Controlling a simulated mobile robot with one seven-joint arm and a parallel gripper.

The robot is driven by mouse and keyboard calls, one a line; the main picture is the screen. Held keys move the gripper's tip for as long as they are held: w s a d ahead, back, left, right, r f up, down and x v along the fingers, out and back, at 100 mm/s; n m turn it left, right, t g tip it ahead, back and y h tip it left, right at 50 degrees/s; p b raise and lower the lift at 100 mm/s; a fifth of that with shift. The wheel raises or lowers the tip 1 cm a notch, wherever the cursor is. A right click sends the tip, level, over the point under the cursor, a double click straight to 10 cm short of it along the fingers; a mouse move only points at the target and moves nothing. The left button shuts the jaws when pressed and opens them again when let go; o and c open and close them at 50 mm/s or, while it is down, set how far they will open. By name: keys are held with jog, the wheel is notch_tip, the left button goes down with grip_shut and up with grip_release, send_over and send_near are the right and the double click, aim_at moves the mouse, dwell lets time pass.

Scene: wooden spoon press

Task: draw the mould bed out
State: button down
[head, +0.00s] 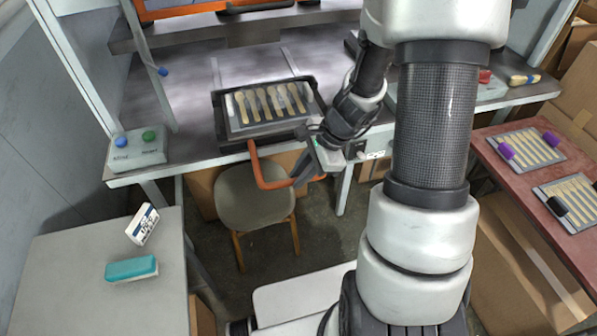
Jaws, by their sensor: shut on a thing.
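The mould bed (237,133) is a dark tray on the press table, holding several pale wooden spoons in a row. Its front edge lies at the table's front edge. An orange handle (256,170) hangs out in front of it, over the floor. My gripper (298,180) is at the right end of this handle and is shut on it. The exact contact of the fingers is small and partly hidden by my wrist.
A chair (250,205) stands below the handle. A control box (137,148) with blue and green buttons sits at the table's left. A grey side table (85,290) carries a teal block (131,270) and a white box (142,224). Spoon trays lie on a red table (500,180) at right.

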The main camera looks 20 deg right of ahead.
jog(key=shift+s, duration=0.15)
jog(key=c, duration=1.7)
grip_release()
jog(key=p+v, duration=0.3)
jog(key=v, duration=1.4)
jog(key=shift+r, duration=0.25)
jog(key=s+a+r+n+t+h, duration=0.1)
jog(key=s+a+r+n, duration=0.2)
jog(key=a+r+n, duration=0.25)
jog(key=s+a+r+n+h, duration=0.1)
jog(key=s+a+r+n, duration=0.25)
jog(key=r+n, duration=0.2)
jog(key=s+r+n+t+h+p, duration=0.1)
jog(key=r+n, duration=0.1)
jog(key=s+d+r+n+p, duration=0.1)
jog(key=s+n, duration=0.1)
jog(key=s+r+n+t+h+p, duration=0.1)
jog(key=s+r+n, duration=0.1)
jog(key=shift+s+d+r+n+t+h, duration=0.1)
jog(key=shift+d+r+n+t+h, duration=0.2)
jog(key=shift+r, duration=0.05)
